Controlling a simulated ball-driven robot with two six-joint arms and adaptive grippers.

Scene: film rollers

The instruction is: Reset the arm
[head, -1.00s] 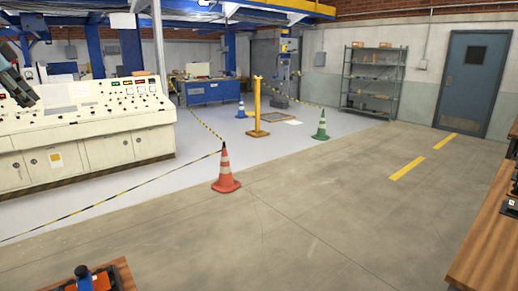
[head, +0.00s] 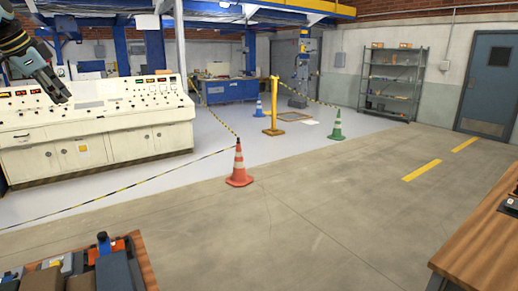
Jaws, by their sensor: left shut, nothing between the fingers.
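My left gripper (head: 57,92) hangs at the upper left of the head view, dark and pointing down to the right. It is shut with nothing in it. It shows in front of the cream control console (head: 90,125), clear of the table below. My right gripper does not show.
A wooden table (head: 140,262) with several grey and orange items is at the lower left. Another wooden table (head: 490,245) is at the right edge. An orange cone (head: 239,168) and striped tape stand ahead. The concrete floor between the tables is clear.

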